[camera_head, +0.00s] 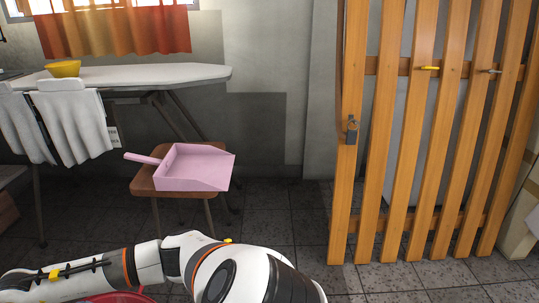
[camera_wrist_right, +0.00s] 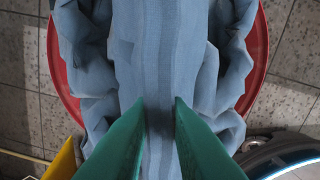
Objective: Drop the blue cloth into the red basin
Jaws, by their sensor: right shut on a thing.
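The blue cloth (camera_wrist_right: 150,60) fills the middle of the right wrist view, bunched in folds. My right gripper (camera_wrist_right: 160,102), with green fingers, is shut on a narrow fold of it. The red basin (camera_wrist_right: 261,50) lies behind the cloth in that view, its rim showing on both sides. The cloth appears to hang over the basin; the height between them cannot be told. In the head view only a sliver of the red basin (camera_head: 118,298) shows at the bottom edge, below a white arm of mine. My left gripper is not in view.
A brown stool (camera_head: 146,184) holds a pink dustpan (camera_head: 195,166). An ironing board (camera_head: 150,75) with a yellow bowl (camera_head: 64,68) and white cloths (camera_head: 72,118) stands at left. A wooden slatted gate (camera_head: 407,150) stands at right. Dark tiled floor (camera_head: 285,235) is clear between.

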